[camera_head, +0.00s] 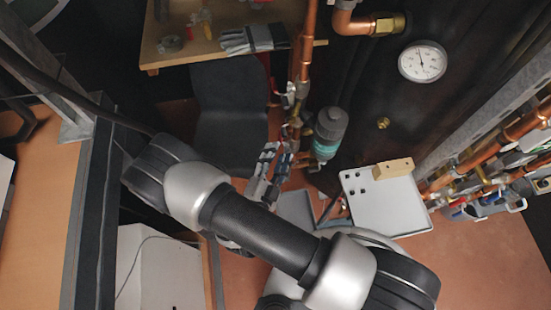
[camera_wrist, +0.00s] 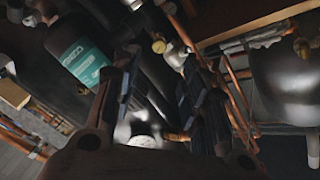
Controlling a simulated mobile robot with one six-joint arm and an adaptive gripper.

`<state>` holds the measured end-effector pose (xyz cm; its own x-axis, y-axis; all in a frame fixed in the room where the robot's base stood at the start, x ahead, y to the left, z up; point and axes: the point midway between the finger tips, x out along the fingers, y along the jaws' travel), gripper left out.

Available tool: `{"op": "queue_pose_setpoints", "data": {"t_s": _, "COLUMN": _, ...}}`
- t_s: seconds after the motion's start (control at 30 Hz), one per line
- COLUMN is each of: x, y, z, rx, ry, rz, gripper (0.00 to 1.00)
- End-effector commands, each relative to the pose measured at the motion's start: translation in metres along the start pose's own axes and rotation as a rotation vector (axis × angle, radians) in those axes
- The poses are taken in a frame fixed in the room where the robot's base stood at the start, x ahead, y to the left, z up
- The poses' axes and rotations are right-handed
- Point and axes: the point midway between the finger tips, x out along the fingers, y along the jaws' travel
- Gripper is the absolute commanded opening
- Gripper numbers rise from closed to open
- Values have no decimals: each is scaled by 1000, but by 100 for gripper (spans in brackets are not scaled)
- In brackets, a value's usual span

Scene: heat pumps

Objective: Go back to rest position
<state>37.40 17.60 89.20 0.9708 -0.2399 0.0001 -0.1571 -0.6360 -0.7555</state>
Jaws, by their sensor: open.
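My gripper (camera_head: 268,172) is in the middle of the head view, beyond my bent grey and black arm. It points up toward the copper pipes and is near the grey and teal cylinder (camera_head: 326,135). In the wrist view its two dark fingers (camera_wrist: 160,85) stand apart, with nothing held between them. The cylinder with its teal label (camera_wrist: 80,52) shows to the left of the fingers there. I cannot tell how far the fingers are from the pipes.
A vertical copper pipe (camera_head: 304,50) and a round gauge (camera_head: 422,63) are at the back. A white tray (camera_head: 385,212) bears a wooden block (camera_head: 393,167). A dark chair (camera_head: 230,100) stands by a wooden table (camera_head: 180,52) with gloves (camera_head: 250,39). More pipes (camera_head: 490,160) run along the right.

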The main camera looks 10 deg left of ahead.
Motion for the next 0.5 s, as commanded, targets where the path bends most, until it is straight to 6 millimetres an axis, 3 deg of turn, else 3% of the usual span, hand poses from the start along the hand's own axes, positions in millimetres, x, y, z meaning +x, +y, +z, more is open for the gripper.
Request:
{"op": "queue_pose_setpoints", "data": {"t_s": 0.2, "x": -14, "y": 0, "z": 0, "rx": -1, "ry": 0, "rz": 0, "gripper": 40}}
{"op": "queue_pose_setpoints", "data": {"t_s": 0.5, "x": -14, "y": 0, "z": 0, "rx": 0, "ry": 1, "rz": 1, "gripper": 40}}
